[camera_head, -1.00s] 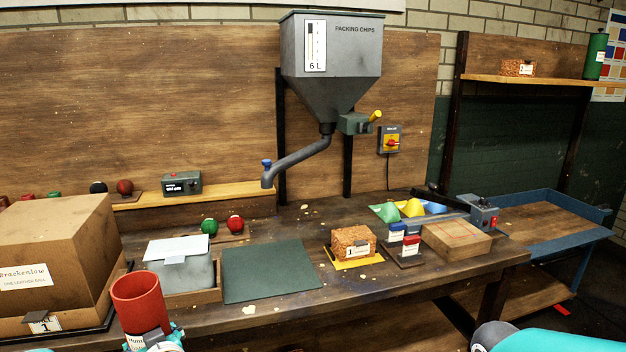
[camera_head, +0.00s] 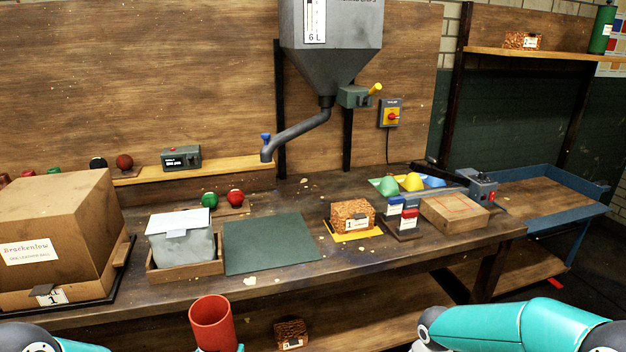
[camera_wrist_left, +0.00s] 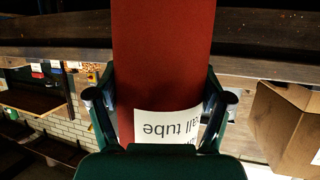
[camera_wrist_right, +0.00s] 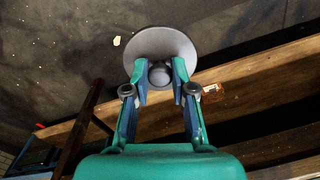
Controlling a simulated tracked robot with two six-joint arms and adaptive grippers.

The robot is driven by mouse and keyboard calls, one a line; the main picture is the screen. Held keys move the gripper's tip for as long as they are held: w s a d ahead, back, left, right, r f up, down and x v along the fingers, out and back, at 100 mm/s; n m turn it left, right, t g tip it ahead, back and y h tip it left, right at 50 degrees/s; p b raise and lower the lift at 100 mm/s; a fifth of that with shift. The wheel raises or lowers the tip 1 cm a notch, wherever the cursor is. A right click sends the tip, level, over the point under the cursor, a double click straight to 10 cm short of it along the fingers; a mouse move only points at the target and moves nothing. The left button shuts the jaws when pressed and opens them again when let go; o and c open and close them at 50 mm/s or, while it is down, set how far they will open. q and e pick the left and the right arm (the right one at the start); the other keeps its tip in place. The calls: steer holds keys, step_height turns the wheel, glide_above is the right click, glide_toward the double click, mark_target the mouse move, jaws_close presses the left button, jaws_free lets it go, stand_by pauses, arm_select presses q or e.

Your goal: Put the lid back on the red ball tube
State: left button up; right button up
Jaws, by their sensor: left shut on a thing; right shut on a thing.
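The red ball tube (camera_head: 212,325) is upright at the bottom of the head view, in front of the bench edge, its open mouth facing up. My left gripper (camera_wrist_left: 161,97) is shut around the tube's side, close to its white label, in the left wrist view. A round grey lid (camera_wrist_right: 152,42) with a knob shows in the right wrist view. My right gripper (camera_wrist_right: 160,80) is shut on the knob. The lid is apart from the tube, and the head view does not show it or the right gripper's fingers.
Another block (camera_head: 291,333) lies on the lower shelf. Green and red balls sit behind the mat.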

arm_select(q)
steer(key=shift+d+r, duration=0.1)
steer(key=shift+d, duration=0.35)
arm_select(e)
steer(key=shift+w+a, duration=0.15)
steer(key=shift+w, duration=0.15)
steer(key=shift+w+n, duration=0.15)
steer(key=shift+n, duration=0.15)
arm_select(q)
steer(key=s+d+f+m+g+h, duration=0.1)
steer(key=s+d+m+h, duration=0.3)
steer(key=d, duration=0.3)
steer(key=s+d+f+m+g+h, duration=0.1)
steer(key=s+d+m+h, duration=0.3)
steer(key=d, duration=0.4)
steer(key=shift+s+d+g+h, duration=0.15)
steer(key=shift+s+g+h, duration=0.25)
steer(key=shift+s+g, duration=0.1)
